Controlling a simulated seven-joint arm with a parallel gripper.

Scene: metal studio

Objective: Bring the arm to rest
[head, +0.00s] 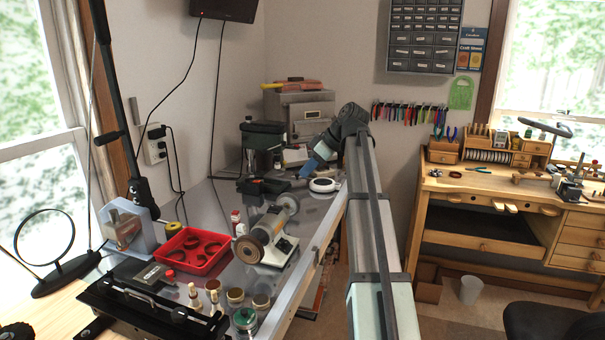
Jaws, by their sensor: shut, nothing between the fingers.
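My arm rises from the bottom of the head view, over the right edge of the grey workbench (318,232), to a dark wrist joint. From there it bends down and to the left. My gripper (305,173) is small at the end of this bend, with a blue part showing near it. It is shut, with nothing seen in it. It appears above the far part of the bench, close in the picture to a white round dish (323,185). I cannot tell its exact height above the bench.
A bench grinder (268,240), a red tray (192,250) of dark curved pieces and several small jars crowd the near bench. A metal box (298,115) stands at the back. A wooden jeweller's desk (490,210) is at the right, with open floor between.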

